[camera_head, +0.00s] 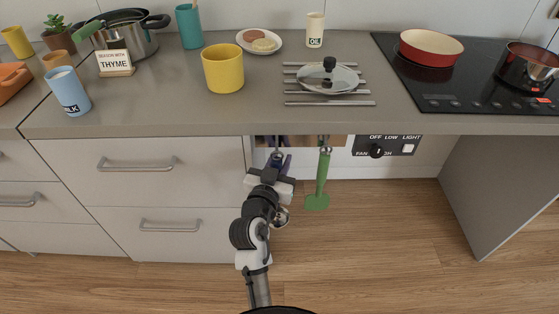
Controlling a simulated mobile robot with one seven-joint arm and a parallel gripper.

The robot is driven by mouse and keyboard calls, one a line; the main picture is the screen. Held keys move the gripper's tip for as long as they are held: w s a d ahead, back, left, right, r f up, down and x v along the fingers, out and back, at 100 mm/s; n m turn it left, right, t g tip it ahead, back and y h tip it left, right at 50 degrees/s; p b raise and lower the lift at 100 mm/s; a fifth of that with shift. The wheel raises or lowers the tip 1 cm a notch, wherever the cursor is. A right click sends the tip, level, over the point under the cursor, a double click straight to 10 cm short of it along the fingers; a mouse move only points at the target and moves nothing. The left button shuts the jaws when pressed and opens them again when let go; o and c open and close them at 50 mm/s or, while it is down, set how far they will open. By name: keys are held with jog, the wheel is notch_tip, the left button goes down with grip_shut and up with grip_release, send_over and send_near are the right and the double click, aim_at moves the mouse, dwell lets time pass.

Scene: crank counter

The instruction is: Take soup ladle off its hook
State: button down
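A utensil with a dark blue-purple handle (286,163) hangs under the counter's front edge, just beyond my gripper. A shiny silver rounded piece (282,217) shows low beside my wrist. It looks like the bowl of the soup ladle, but my arm hides the part between it and the handle. My gripper (277,165) is raised in front of the upper handle, at or very close to it. The view from behind does not show whether its fingers are apart or closed on the handle. The hook is mostly hidden.
A green spatula (321,178) hangs just right of my gripper. A control panel (386,146) is farther right. The counter edge (200,129) overhangs above, drawers (140,186) stand left, and a grey side panel (492,185) stands right. Open floor lies between.

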jog(key=s+b, duration=0.2)
jog(key=s, duration=0.3)
jog(key=shift+s, duration=0.35)
dwell(0.7)
jog(key=shift+f, duration=0.1)
